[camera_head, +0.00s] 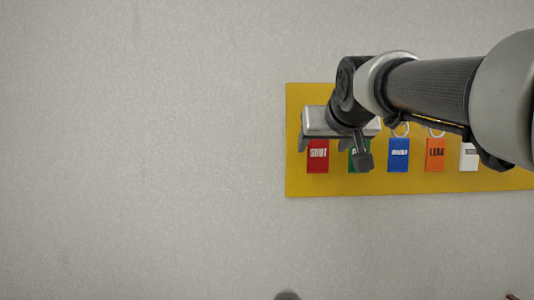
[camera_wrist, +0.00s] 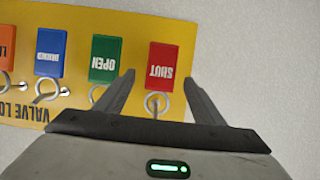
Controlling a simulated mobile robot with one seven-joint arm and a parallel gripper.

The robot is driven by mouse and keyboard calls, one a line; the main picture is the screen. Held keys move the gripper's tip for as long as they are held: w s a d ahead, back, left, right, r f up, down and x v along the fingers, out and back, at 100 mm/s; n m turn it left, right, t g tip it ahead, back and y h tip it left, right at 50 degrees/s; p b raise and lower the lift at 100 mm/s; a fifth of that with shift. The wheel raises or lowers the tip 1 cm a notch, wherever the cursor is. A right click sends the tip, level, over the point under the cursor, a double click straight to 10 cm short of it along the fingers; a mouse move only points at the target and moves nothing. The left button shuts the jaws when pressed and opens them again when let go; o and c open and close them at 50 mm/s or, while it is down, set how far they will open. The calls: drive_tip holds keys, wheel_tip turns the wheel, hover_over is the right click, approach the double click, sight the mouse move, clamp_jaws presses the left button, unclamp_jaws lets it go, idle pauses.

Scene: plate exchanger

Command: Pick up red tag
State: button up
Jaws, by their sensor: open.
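The red tag (camera_head: 317,157) reads "SHUT" and hangs at the left end of a row on a yellow board (camera_head: 293,185). In the wrist view the red tag (camera_wrist: 162,66) hangs from a metal ring on a hook, and it lies ahead of my gripper (camera_wrist: 158,76) between the two fingers. My gripper (camera_head: 322,147) is open, with one finger on each side of the tag's ring end. I cannot tell whether either finger touches the tag. In the head view my gripper hides the top of the red tag and its ring.
A green "OPEN" tag (camera_wrist: 105,59) hangs beside the red one, close to one finger. A blue tag (camera_head: 398,155), an orange "LEAK" tag (camera_head: 435,154) and a white tag (camera_head: 468,157) continue the row. Left of the board the grey surface is clear.

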sight(319, 149)
drive_tip(key=x, duration=0.5)
drive_tip(key=shift+f, duration=0.35)
drive_tip(key=c, duration=1.1)
drive_tip(key=shift+r, duration=0.45)
drive_tip(key=s, duration=1.2)
drive_tip(key=s+b, duration=0.1)
drive_tip(key=s, duration=0.5)
drive_tip(key=shift+r, duration=0.3)
drive_tip(key=shift+w, duration=0.1)
